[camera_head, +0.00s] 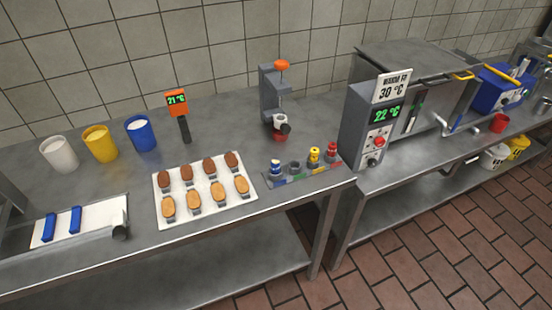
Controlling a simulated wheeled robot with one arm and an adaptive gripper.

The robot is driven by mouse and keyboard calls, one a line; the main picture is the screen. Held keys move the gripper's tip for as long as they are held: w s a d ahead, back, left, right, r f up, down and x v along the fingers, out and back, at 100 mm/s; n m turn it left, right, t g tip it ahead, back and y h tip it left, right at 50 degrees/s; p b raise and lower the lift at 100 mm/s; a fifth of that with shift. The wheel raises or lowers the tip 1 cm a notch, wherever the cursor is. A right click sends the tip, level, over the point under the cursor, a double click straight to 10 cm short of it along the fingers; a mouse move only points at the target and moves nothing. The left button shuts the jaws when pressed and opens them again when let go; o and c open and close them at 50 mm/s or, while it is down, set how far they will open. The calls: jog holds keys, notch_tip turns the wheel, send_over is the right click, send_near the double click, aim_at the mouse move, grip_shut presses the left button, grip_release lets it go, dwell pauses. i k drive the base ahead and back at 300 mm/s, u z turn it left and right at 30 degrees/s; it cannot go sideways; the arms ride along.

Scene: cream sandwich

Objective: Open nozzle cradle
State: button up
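A grey upright stand (268,95) with an orange knob (281,65) on top stands at the back of the steel table. A white and dark piece (281,124) sits at its front, with something red (280,136) below it. I cannot tell whether this holder is open or shut. In front of it lies a low rack with several small nozzle-like pieces, among them a blue and white one (276,167), a grey one (294,167), a yellow one (314,155) and a red one (332,149). None of the labels names a nozzle cradle. My gripper is not in view.
A white tray (206,215) of brown and tan ovals lies left of the rack. Grey (59,155), yellow (100,145) and blue (140,135) cups stand behind. An orange display (177,101) reads 21 °C. A grey machine (362,140) stands at the right.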

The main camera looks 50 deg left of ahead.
aim_at(281, 123)
jog(key=u, duration=1.95)
